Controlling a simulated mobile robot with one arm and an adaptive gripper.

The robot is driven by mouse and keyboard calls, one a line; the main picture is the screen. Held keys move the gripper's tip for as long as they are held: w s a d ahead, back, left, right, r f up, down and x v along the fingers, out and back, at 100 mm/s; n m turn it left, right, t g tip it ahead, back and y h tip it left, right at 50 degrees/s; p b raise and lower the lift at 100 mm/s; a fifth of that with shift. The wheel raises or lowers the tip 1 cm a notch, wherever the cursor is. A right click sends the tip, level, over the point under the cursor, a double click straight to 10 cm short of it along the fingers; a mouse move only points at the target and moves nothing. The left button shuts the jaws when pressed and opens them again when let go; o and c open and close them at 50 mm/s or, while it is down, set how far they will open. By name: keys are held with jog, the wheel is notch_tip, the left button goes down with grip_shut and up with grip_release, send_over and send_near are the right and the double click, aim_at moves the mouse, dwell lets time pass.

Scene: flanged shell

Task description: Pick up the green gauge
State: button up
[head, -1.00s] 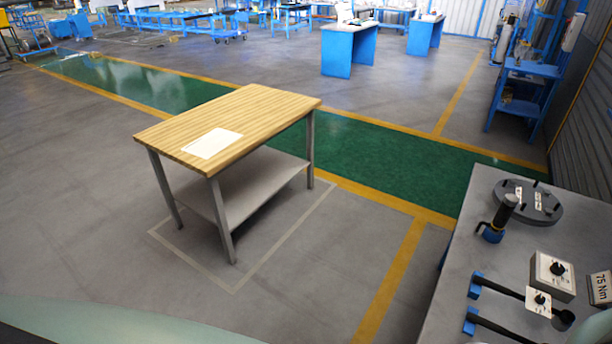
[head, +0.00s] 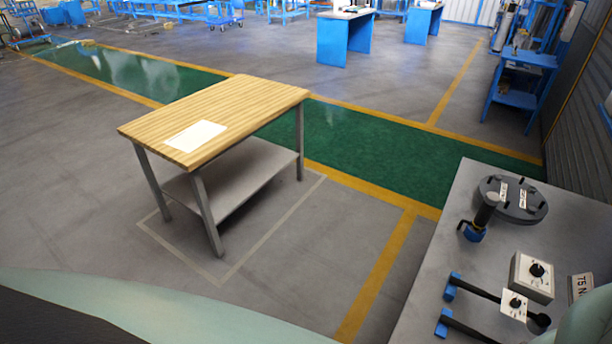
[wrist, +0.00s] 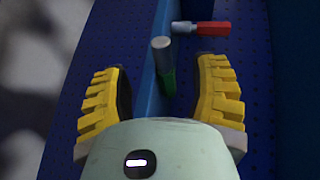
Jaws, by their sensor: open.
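The green gauge (wrist: 169,82) shows in the wrist view as a green body with a grey round end, beside a blue upright edge. It lies ahead of my gripper (wrist: 162,85), between the lines of its two yellow fingers. My gripper is open, with nothing held between the fingers. The lower part of the green gauge is partly hidden behind my gripper's body. The head view shows neither the gauge nor my gripper.
A red-handled tool (wrist: 213,28) lies just beyond the gauge on a blue perforated surface (wrist: 258,90). In the head view, a grey bench (head: 425,285) holds tools and a round flange (head: 525,208). A wooden-topped table (head: 245,105) stands on the floor.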

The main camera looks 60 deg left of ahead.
jog(key=p+x, duration=0.1)
jog(key=x, duration=0.1)
jog(key=p+x, duration=0.1)
jog(key=x, duration=0.1)
jog(key=p+x, duration=0.1)
jog(key=shift+w+r+p, duration=0.15)
jog(key=shift+w+p, duration=0.25)
jog(key=shift+w, duration=0.05)
jog(key=shift+w+f, duration=0.3)
jog(key=shift+w, duration=0.3)
jog(key=shift+s+d, duration=0.1)
grip_shut()
